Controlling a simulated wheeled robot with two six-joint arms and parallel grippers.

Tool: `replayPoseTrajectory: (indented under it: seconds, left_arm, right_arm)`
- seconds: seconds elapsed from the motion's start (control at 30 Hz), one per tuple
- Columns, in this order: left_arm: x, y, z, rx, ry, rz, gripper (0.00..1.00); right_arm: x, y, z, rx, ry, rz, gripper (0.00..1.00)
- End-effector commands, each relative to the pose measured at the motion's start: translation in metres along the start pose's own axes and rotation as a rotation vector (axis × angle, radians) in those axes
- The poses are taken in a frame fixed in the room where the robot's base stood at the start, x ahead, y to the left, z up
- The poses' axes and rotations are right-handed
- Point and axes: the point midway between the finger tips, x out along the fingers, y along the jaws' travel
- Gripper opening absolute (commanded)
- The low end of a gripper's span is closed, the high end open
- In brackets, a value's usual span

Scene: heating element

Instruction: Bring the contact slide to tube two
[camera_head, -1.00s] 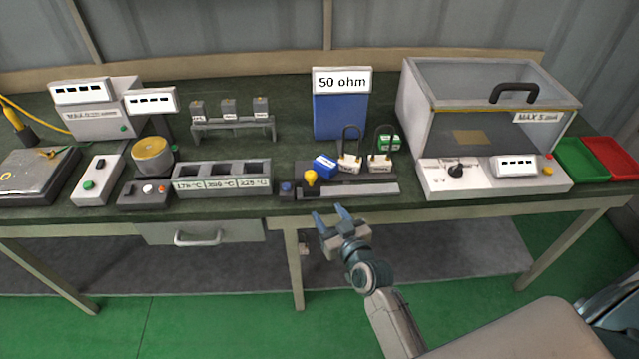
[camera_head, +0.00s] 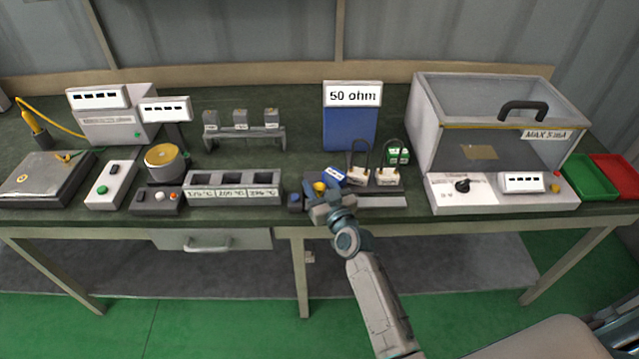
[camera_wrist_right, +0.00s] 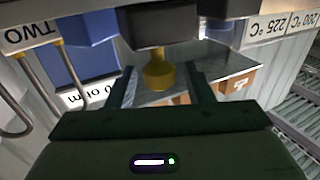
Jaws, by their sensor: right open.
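The contact slide appears to be the dark block (camera_wrist_right: 158,30) with a yellow knob (camera_wrist_right: 158,72). In the head view the knob (camera_head: 319,187) shows just beyond my right gripper (camera_head: 322,203), at the front of the bench. My right gripper (camera_wrist_right: 162,92) is open, with one finger on each side of the knob; contact is not clear. Two white blocks with wire loops, one (camera_head: 358,175) and another (camera_head: 387,177), stand right of it. A label reading TWO (camera_wrist_right: 30,35) shows in the wrist view. My left gripper is not in view.
A small blue block (camera_head: 333,175) stands close behind the knob. A grey three-well block (camera_head: 235,195) with temperature labels lies left, and a grey rail (camera_head: 385,202) runs right. A blue 50 ohm box (camera_head: 349,130) and a clear-walled case (camera_head: 500,110) stand farther back and right.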

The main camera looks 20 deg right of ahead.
Motion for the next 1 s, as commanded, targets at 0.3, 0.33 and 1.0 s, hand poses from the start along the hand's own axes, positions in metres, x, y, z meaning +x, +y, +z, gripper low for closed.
replayPoseTrajectory:
  seconds: [0.3, 0.33, 1.0]
  left_arm:
    - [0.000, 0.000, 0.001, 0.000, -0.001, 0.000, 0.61]
    - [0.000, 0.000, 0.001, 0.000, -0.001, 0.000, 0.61]
    - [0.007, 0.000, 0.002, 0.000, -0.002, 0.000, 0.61]
  right_arm:
    - [0.001, 0.000, 0.000, 0.000, 0.000, 0.000, 0.39]
    - [0.001, 0.000, 0.000, 0.000, 0.000, 0.000, 0.33]
    - [-0.023, 0.058, 0.003, -0.010, -0.002, 0.001, 0.00]
